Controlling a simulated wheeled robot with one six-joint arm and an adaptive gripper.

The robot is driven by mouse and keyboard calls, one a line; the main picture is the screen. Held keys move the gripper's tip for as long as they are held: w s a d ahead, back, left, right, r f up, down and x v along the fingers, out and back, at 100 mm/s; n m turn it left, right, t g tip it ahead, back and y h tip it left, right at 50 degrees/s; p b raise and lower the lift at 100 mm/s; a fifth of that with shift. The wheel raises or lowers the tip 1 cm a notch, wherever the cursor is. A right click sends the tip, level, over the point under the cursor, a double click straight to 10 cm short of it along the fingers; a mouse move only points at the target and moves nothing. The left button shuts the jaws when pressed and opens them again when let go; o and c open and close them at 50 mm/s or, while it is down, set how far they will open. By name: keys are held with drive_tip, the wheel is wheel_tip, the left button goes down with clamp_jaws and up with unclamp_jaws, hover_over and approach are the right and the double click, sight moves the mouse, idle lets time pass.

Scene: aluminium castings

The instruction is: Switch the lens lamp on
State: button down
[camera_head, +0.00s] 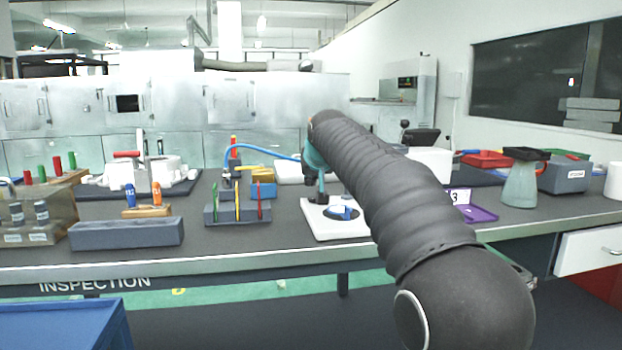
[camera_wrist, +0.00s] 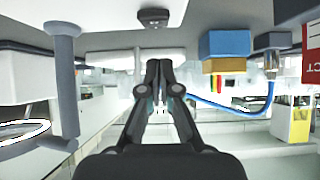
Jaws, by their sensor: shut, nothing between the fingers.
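The lens lamp has a white base (camera_head: 322,232) on the bench, partly hidden behind my arm in the head view. The wrist view looks upside down. There a grey post (camera_wrist: 64,85) stands at the left, with a pale ring (camera_wrist: 46,128), seemingly the lens rim, at the left edge. I cannot tell whether it is lit. A small dark box (camera_wrist: 152,18), seemingly the switch, sits on the pale base (camera_wrist: 110,40). My gripper (camera_wrist: 158,64) is shut and empty, its tips pointing towards that box and apart from it in the picture. In the head view my gripper (camera_head: 321,192) is over the base.
A grey rack (camera_head: 225,215) with coloured tools stands left of the base. A purple tray (camera_head: 480,213) lies to the right, beyond my arm.

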drive_tip(key=s+d+r, duration=0.1)
drive_tip(key=s+r, duration=0.4)
drive_tip(key=r, duration=0.5)
drive_tip(key=shift+d+p, duration=0.2)
drive_tip(key=shift+p, duration=0.2)
drive_tip(key=s+d+f+m+g+h, duration=0.1)
drive_tip(key=s+d+f, duration=0.5)
drive_tip(key=s, duration=0.4)
drive_tip(key=s+d+f+g+h, duration=0.1)
drive_tip(key=s+d+f, duration=0.5)
drive_tip(key=s, duration=0.3)
drive_tip(key=s+d+f+m+g, duration=0.1)
drive_tip(key=s+d+f, duration=0.5)
drive_tip(key=s, duration=0.4)
drive_tip(key=s+d+f+m+g, duration=0.1)
drive_tip(key=s+d+f, duration=0.2)
drive_tip(key=s+f, duration=0.9)
drive_tip(key=shift+s+d+f+h, duration=0.25)
drive_tip(key=shift+s+f+h, duration=0.15)
drive_tip(key=shift+f, duration=0.05)
